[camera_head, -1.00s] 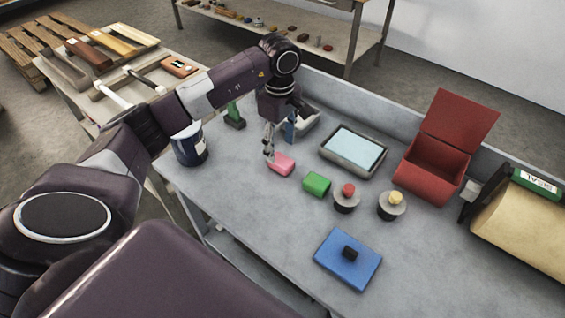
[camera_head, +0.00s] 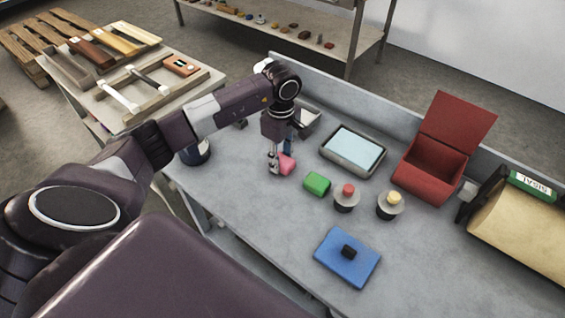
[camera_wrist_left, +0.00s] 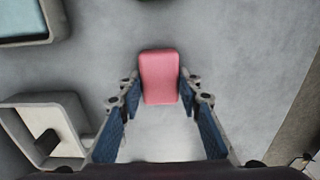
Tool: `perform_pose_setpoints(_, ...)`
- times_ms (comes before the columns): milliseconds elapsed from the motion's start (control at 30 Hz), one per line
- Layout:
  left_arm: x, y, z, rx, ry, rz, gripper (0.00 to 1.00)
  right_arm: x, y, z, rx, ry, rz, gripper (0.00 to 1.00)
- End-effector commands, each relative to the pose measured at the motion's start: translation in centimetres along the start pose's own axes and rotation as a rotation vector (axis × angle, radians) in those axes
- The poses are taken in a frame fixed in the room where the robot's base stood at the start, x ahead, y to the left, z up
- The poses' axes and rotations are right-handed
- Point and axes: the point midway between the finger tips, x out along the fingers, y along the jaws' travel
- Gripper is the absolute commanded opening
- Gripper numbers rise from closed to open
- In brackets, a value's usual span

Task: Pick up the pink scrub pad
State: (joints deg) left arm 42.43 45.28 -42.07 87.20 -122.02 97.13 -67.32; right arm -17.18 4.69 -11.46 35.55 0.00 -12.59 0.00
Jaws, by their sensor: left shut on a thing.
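The pink scrub pad (camera_head: 287,164) is a small rounded block at the left part of the grey workbench in the head view. My left gripper (camera_head: 274,163) is shut on it. In the left wrist view the pink scrub pad (camera_wrist_left: 159,77) sits between the two fingertips of my left gripper (camera_wrist_left: 158,87), its far part sticking out beyond them. The head view does not clearly show whether the pad is clear of the bench. My right gripper is not in view.
A green block (camera_head: 317,184), red button (camera_head: 347,196) and yellow button (camera_head: 391,204) stand to the right. Beyond are a tray with a pale blue pad (camera_head: 325,154) and an open red box (camera_head: 424,185). A dark pot (camera_head: 197,153) and grey holder (camera_head: 313,121) stand near my left arm.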

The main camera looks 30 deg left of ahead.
Motion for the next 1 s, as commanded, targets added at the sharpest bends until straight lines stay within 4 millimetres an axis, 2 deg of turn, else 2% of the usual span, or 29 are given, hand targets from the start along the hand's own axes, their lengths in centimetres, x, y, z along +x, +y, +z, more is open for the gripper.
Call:
perform_pose_setpoints(367, -0.4, 0.1, 0.0, 0.000, 0.000, 0.001, 0.15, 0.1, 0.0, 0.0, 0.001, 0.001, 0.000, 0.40)
perform_pose_setpoints(567, -2.5, 0.1, -0.1, 0.000, 0.001, 0.004, 0.15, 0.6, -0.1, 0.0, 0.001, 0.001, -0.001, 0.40)
perform_pose_setpoints(667, -4.6, 0.2, -0.1, 0.000, 0.001, 0.007, 0.15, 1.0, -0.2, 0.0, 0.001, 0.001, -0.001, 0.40)
perform_pose_setpoints(1000, -15.0, 0.1, 0.0, 0.000, 0.001, 0.008, 0.15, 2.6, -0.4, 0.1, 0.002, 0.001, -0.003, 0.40)
